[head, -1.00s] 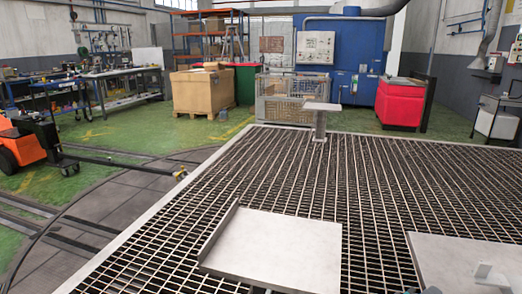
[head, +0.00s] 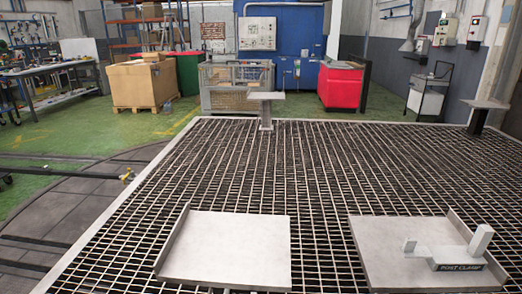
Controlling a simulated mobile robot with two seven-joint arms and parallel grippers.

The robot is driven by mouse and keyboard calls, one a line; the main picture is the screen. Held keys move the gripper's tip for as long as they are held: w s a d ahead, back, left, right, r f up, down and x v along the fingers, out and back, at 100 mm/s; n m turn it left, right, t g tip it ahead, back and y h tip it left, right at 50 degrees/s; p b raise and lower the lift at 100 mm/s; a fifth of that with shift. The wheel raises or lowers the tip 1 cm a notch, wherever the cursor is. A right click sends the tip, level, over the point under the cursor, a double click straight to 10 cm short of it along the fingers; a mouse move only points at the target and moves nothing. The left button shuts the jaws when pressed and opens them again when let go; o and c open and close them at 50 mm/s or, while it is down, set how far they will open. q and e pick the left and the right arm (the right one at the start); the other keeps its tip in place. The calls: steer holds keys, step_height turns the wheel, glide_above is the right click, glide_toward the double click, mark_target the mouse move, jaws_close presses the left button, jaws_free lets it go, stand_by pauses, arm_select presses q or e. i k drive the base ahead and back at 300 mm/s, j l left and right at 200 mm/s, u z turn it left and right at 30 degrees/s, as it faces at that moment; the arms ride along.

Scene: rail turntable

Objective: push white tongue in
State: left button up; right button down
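A pale grey block labelled "POST CLAMP" (head: 460,266) sits on the right-hand plate (head: 385,245). An upright, slanted piece (head: 481,241) stands at its right end. A small whitish piece (head: 410,246) sticks out at its left end; I cannot tell for sure whether this is the white tongue. Neither of my grippers is in view.
A second grey plate (head: 235,245) with a raised left edge lies on the grating (head: 300,165) and looks empty. A short post with a flat top (head: 266,97) stands at the far edge, another (head: 487,104) at the far right. The grating between is clear.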

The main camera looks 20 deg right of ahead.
mark_target(409, 250)
steer(key=z, duration=1.9)
